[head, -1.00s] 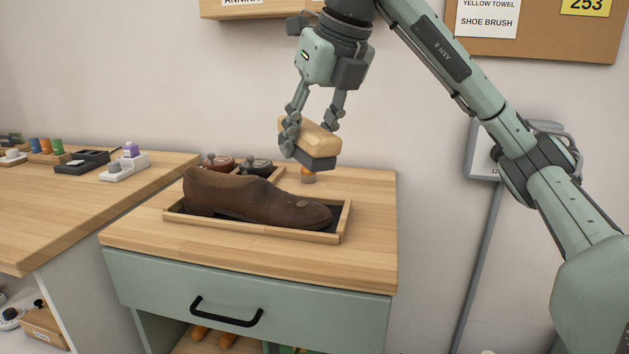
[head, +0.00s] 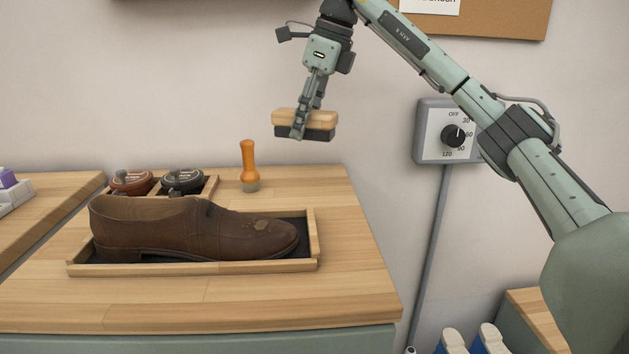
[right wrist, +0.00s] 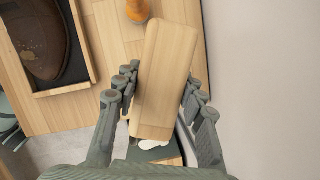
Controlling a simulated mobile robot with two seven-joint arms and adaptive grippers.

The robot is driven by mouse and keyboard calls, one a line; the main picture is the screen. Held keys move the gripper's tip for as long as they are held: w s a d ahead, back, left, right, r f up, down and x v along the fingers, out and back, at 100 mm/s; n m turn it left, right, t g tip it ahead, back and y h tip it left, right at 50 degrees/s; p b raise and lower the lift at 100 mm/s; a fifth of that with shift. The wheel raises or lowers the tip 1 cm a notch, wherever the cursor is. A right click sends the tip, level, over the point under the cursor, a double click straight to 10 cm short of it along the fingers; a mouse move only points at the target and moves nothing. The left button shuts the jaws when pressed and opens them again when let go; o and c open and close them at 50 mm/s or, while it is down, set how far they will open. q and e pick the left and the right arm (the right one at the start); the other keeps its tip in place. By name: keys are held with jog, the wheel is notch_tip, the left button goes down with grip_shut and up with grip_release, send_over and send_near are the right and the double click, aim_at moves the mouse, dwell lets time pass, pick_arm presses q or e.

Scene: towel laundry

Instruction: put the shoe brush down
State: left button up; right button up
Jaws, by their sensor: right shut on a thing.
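The shoe brush (head: 318,118) has a pale wooden back and dark bristles facing down. My right gripper (head: 299,130) is shut on it and holds it in the air, above and behind the right part of the cabinet top. In the right wrist view the brush's wooden back (right wrist: 165,75) lies between the two fingers of the right gripper (right wrist: 160,95). The brush is apart from the wooden top (head: 345,240). My left gripper is not in view.
A brown shoe (head: 190,228) lies in a shallow wooden tray (head: 200,268). Behind it are two polish tins (head: 182,181) in a small holder and an upright orange-handled tool (head: 249,165). Bare wood lies right of the tray. A wall dial (head: 453,135) is at right.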

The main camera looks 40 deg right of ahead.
send_over(301, 184)
jog(key=s, duration=0.1)
jog(key=f, duration=0.5)
jog(key=shift+d+f, duration=0.35)
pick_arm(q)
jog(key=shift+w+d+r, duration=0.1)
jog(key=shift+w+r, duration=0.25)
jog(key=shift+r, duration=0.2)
pick_arm(e)
jog(key=shift+f, duration=2.05)
jog(key=shift+f, duration=0.2)
jog(key=o, duration=1.2)
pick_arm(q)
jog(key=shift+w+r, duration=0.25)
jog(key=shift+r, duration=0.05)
pick_arm(e)
jog(key=shift+o, duration=0.2)
jog(key=shift+r, duration=0.15)
